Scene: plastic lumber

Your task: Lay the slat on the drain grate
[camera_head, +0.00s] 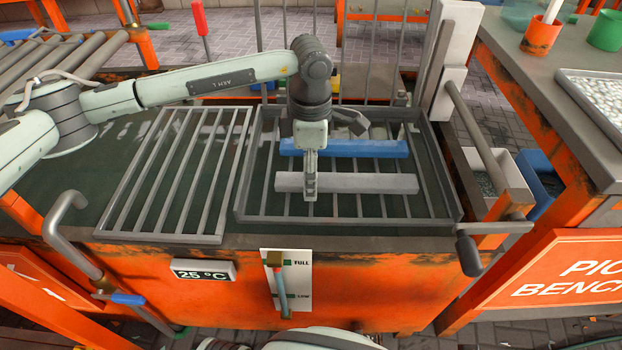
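A light grey slat (365,183) lies level across the bars of a framed rack (350,219) at the right of the dark tank, or just above them; I cannot tell which. A blue slat (380,149) lies behind it, parallel. My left gripper (310,188) points down at the left part of the grey slat, one finger in front of its near face. The far finger is hidden, so its grip is unclear. The barred grate (222,239) left of the rack, apparently the drain grate, is bare. My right gripper is out of view.
A lever handle (468,255) stands at the front right. A bent pipe (68,215) rises at the front left. Benches flank the tank.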

